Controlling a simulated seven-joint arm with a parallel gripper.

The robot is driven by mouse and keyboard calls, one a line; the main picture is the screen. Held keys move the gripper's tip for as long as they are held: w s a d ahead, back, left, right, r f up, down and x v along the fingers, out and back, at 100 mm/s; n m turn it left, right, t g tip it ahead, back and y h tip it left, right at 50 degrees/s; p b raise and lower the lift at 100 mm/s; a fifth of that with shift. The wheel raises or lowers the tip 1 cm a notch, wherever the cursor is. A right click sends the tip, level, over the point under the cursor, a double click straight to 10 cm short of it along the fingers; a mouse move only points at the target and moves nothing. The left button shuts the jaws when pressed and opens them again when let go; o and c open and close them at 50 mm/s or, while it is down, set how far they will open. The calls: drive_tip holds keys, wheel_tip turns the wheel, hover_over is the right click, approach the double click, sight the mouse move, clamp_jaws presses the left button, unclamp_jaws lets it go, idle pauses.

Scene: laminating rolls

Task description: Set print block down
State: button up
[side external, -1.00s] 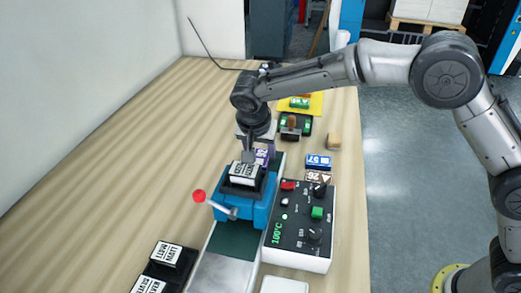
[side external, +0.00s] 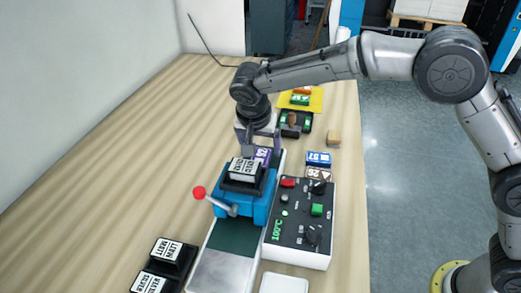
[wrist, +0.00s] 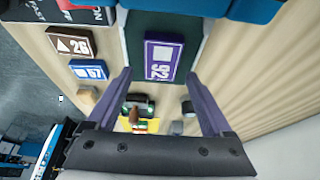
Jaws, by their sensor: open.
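The print block is a purple block (side external: 264,155) with white markings. It lies flat on the dark green bed behind the blue press (side external: 262,205). In the wrist view the block (wrist: 163,56) shows whole, with a white square and digits on its face. My gripper (side external: 261,146) is open just behind and above the block in the side view. In the wrist view the purple-grey fingers (wrist: 159,80) stand apart on either side, with nothing between them. The press partly hides the block in the side view.
A control box (side external: 302,225) with knobs stands right of the press. A blue block (side external: 318,159) and a brown block (side external: 318,174) lie near it. A red-knobbed lever (side external: 199,193) sticks out left. Black stamp blocks (side external: 167,255) sit front left. The table's left side is clear.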

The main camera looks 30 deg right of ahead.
drive_tip(key=v, duration=1.1)
drive_tip(key=s+d+r+n+y, duration=0.1)
drive_tip(key=s+d+r+n, duration=0.1)
drive_tip(key=s+d+r, duration=0.4)
drive_tip(key=s+d+n+y, duration=0.1)
drive_tip(key=s+d+n, duration=0.1)
drive_tip(key=s+d, duration=0.65)
drive_tip(key=s+d+f+n+t, duration=0.1)
drive_tip(key=s+d+f+n, duration=0.1)
drive_tip(key=s, duration=0.6)
drive_tip(key=s+d+f+n+t+y, duration=0.1)
drive_tip(key=s+d+f+n, duration=0.2)
drive_tip(key=s, duration=0.5)
drive_tip(key=shift+s+d+f, duration=0.25)
drive_tip(key=shift+d+f, duration=0.65)
drive_tip(key=shift+d, duration=0.35)
